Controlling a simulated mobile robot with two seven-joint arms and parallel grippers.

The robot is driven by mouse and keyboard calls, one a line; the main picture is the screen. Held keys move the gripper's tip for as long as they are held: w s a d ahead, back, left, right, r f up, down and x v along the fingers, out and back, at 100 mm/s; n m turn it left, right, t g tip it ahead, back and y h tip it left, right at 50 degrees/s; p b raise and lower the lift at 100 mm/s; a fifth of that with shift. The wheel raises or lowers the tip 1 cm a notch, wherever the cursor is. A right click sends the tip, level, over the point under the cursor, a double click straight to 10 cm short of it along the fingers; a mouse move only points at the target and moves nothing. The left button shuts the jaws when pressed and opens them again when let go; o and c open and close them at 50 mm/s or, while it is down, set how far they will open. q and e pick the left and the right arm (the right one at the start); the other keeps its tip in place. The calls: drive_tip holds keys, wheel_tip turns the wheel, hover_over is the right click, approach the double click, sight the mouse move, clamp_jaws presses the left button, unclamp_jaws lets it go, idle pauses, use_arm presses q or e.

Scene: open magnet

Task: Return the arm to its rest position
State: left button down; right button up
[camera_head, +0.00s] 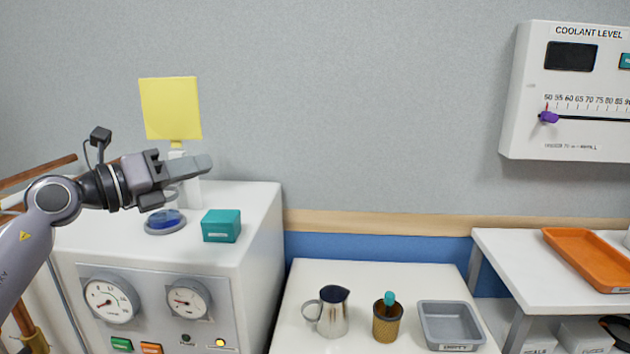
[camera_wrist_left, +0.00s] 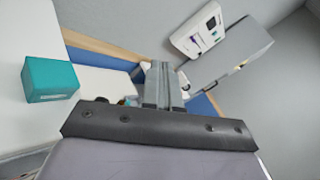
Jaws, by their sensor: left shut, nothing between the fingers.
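My left arm comes in from the left in the head view. Its gripper (camera_head: 205,164) is shut and empty, held level above the white machine cabinet (camera_head: 255,222) and pointing right. In the left wrist view the shut fingers (camera_wrist_left: 161,85) show at the centre. Below the gripper in the head view are a blue round button on a grey base (camera_head: 165,220) and a teal box (camera_head: 221,226); the fingers look apart from both. The teal box also shows in the left wrist view (camera_wrist_left: 50,80). My right gripper is in neither view.
A yellow square sign (camera_head: 170,108) stands behind the gripper. At right are an orange tray (camera_head: 580,250) and a coolant level panel (camera_head: 530,90).

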use_arm(q)
drive_tip(key=s+f+n+t+y, duration=0.2)
drive_tip(key=s+f+n+y, duration=0.15)
drive_tip(key=f+n, duration=0.6)
drive_tip(key=s+f+n+t+y, duration=0.2)
drive_tip(key=s+f+n, duration=0.2)
drive_tip(key=f+n, duration=0.55)
drive_tip(key=s+f+n+t+y, duration=0.15)
drive_tip(key=s+f+n, duration=0.25)
drive_tip(key=f+n, duration=0.55)
drive_tip(key=s+a+f+n+g+y, duration=0.1)
drive_tip(key=s+f+n+g+y, duration=0.3)
drive_tip(key=s+f, duration=1.5)
wheel_tip(320, 180, down, 2)
drive_tip(key=n+g, duration=0.3)
drive_tip(key=shift+s, duration=0.3)
